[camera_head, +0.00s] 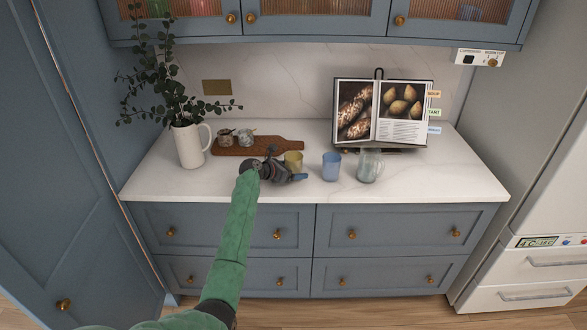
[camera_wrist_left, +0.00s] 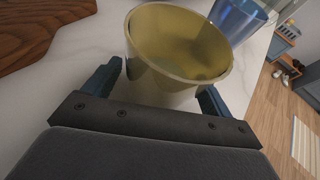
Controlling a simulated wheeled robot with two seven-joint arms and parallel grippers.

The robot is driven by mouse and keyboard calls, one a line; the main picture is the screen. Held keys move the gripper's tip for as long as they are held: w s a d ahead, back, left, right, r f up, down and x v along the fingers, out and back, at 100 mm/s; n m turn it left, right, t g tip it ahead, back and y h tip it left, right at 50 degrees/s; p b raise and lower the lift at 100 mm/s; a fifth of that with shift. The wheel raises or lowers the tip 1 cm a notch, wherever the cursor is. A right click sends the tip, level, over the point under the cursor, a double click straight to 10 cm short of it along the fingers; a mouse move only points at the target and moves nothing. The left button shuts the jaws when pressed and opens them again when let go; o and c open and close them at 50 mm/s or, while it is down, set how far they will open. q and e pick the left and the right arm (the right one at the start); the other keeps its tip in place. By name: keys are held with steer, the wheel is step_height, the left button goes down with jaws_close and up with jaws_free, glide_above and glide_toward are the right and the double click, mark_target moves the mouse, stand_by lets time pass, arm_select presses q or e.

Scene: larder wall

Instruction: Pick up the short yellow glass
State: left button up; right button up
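In the left wrist view the yellow glass (camera_wrist_left: 165,80) fills the upper middle. The two blue fingers of my left gripper (camera_wrist_left: 160,88) are apart, one on each side of its lower part. A small gap shows at the left finger; whether the right finger touches the glass I cannot tell. My right gripper is not in view.
A blue glass (camera_head: 331,166) and a clear glass mug (camera_head: 370,166) stand to the right. A cookbook (camera_head: 381,114) is behind them. The wooden board (camera_head: 270,143) holds small jars (camera_head: 245,137). A white pitcher (camera_head: 189,147) with branches stands left. The right counter is clear.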

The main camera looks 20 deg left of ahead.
arm_select(q)
steer(key=c, duration=1.1)
steer(key=shift+r, duration=0.25)
